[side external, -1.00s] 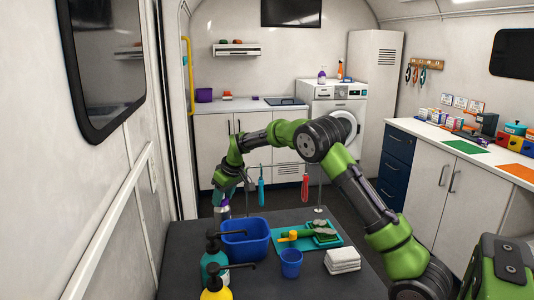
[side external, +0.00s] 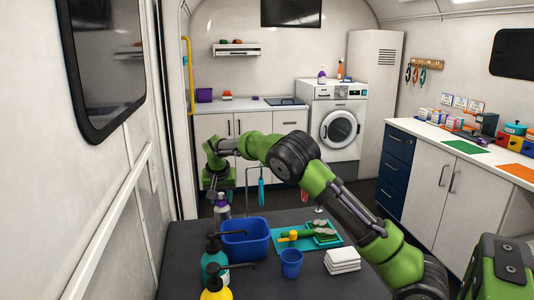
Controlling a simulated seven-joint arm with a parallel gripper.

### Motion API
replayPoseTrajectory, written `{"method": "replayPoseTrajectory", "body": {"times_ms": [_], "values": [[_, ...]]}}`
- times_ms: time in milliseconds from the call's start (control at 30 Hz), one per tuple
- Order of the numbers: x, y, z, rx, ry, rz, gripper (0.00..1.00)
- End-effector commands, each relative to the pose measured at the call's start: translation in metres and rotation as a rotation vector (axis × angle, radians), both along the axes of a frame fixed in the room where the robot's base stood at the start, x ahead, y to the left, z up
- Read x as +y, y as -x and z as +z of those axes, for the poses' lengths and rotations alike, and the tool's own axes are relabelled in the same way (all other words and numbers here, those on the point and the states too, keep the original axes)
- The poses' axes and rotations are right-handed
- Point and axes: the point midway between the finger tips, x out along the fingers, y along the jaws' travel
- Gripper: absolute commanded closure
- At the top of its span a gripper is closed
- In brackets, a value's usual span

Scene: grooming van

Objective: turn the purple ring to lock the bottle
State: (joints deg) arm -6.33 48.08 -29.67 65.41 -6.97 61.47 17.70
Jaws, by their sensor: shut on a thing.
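A pale bottle (side external: 222,211) stands upright at the far left edge of the dark table, behind the blue tub. A purple band, the ring (side external: 222,201), shows small near its top. My gripper (side external: 221,193) is above the bottle, pointing down, and is shut at its top around the ring. The fingers are small and dark here, so their exact contact is hard to see. The ring's turn angle cannot be read.
The blue tub (side external: 246,252) stands just in front of the bottle. A blue cup (side external: 291,269), folded white cloths (side external: 342,266), a teal tray (side external: 328,245) with green items, and teal (side external: 214,265) and yellow (side external: 215,291) pump bottles crowd the front.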

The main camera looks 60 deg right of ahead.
Motion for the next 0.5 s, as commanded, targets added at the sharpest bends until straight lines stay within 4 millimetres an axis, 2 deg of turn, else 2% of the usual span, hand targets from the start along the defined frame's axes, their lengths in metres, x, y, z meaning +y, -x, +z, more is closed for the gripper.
{"method": "replayPoseTrajectory", "body": {"times_ms": [500], "values": [[0.0021, -0.0041, -0.0004, 0.000, 0.001, -0.467, 0.86]]}}
